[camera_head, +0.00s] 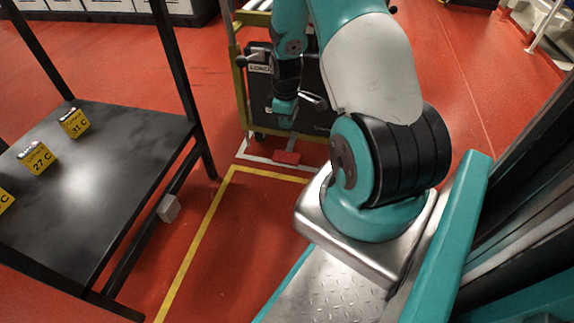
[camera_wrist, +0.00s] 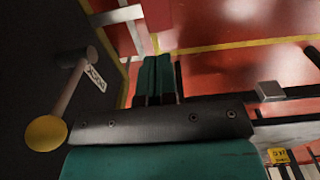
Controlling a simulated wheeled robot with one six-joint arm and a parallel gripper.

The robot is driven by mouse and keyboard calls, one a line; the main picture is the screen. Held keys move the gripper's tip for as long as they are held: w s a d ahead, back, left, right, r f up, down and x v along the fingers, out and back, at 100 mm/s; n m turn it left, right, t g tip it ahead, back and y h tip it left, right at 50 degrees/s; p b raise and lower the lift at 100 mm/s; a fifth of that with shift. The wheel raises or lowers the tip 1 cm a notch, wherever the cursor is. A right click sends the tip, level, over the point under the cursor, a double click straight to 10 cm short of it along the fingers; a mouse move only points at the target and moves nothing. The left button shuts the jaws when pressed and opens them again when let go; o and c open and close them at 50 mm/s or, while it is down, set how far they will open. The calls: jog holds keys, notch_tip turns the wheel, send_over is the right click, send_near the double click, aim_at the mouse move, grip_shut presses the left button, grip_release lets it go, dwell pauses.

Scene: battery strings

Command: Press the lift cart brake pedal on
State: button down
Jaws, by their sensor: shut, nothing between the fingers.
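The lift cart (camera_head: 240,95) stands at the top middle of the head view, with a yellow frame and a dark front panel (camera_head: 262,100). A small red pedal (camera_head: 287,157) lies low at its front, near the floor. My gripper (camera_head: 286,122) points down in front of the panel, above the pedal in the picture; the gap to it cannot be judged. In the wrist view, the teal fingers of my gripper (camera_wrist: 157,75) are together with nothing between them. I cannot pick out the pedal surely in the wrist view.
A lever with a yellow knob (camera_wrist: 46,133) sticks out from the panel, close to my gripper's left. A black table (camera_head: 90,180) with yellow number tags (camera_head: 75,123) stands at left. Yellow floor lines (camera_head: 205,225) cross the red floor; the floor between table and base is clear.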

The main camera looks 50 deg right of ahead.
aim_at(287, 158)
jog(key=shift+d+f, duration=0.1)
notch_tip(287, 158, down, 14)
jog(key=b, duration=0.9)
jog(key=shift+d+f, duration=0.1)
jog(key=shift+f, duration=0.05)
